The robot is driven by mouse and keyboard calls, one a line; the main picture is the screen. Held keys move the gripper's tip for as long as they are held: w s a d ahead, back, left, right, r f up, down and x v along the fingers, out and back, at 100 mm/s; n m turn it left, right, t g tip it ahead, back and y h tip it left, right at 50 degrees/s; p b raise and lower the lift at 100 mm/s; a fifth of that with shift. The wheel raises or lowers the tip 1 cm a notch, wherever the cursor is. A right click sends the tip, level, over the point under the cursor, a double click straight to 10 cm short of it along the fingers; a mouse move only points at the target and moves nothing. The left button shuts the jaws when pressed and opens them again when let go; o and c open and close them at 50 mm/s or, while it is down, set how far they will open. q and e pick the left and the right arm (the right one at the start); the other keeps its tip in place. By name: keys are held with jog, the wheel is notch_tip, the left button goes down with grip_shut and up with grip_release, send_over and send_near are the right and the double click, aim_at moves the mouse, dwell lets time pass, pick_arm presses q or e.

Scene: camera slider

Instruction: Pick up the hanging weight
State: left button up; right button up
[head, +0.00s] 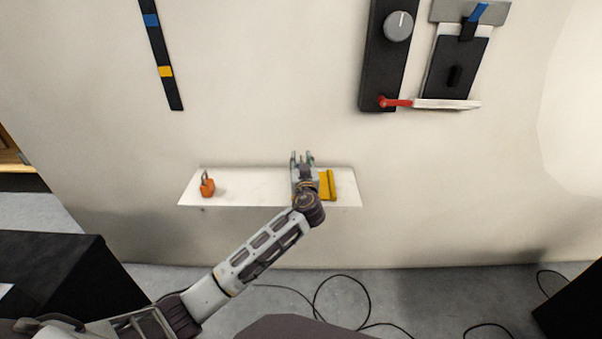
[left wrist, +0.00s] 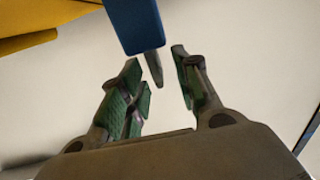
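The hanging weight looks to be the small orange block with a dark loop on top (head: 207,187). It stands at the left end of a white shelf (head: 250,190) in the head view. I do not see it in the left wrist view. My left gripper (head: 302,157) is over the right half of the shelf, well to the right of the orange block. In the left wrist view the green-padded fingers of this gripper (left wrist: 158,72) are apart. A blue piece with a grey tip (left wrist: 135,22) reaches toward the gap; contact is unclear. My right gripper is not in view.
A yellow piece (head: 328,185) lies on the shelf just right of my left gripper. Above right, a dark wall panel (head: 381,65) has a grey knob (head: 398,26) and red lever (head: 395,102). Bare shelf lies between gripper and orange block. Cables (head: 340,280) lie on the floor.

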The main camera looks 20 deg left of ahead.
pick_arm(q)
jog(key=shift+c, duration=0.5)
grip_shut()
